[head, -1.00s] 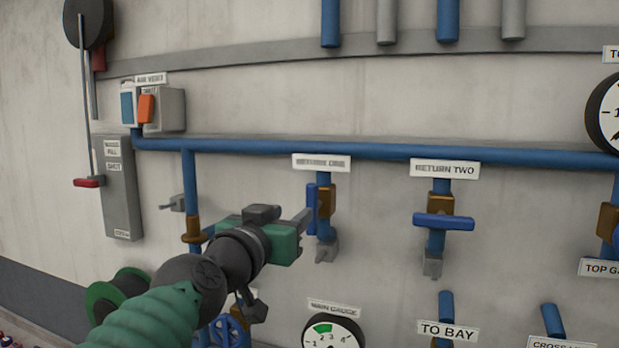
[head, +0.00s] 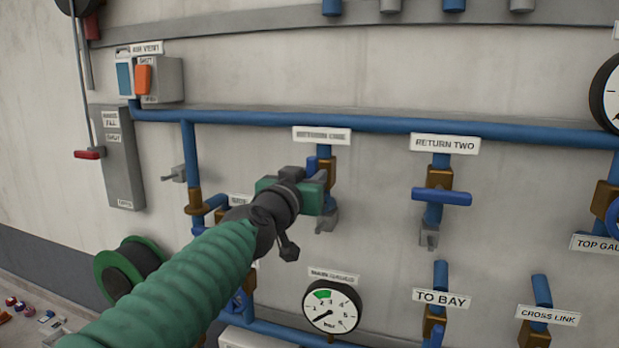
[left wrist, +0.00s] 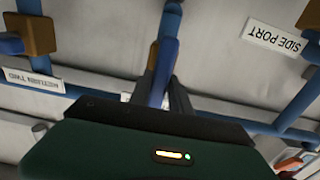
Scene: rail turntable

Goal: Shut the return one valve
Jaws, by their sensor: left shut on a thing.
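The return one valve hangs under the blue return pipe, below a blurred label (head: 322,135). Its brass body (head: 329,172) shows beside my gripper. Its blue lever (head: 311,163) is mostly hidden in the head view, with only its upper end showing. My left gripper (head: 315,181) is at the lever, its green body covering the rest. In the left wrist view the blue lever (left wrist: 164,72) stands between the dark fingers, which are shut on it. The lever looks roughly in line with its pipe. My right gripper is not in view.
The return two valve has a crosswise blue lever (head: 441,197) to the right. A main gauge (head: 332,306) sits below, with a TO BAY valve label (head: 441,297) at lower right. A grey box (head: 118,160) and a green-rimmed reel (head: 130,268) are at left.

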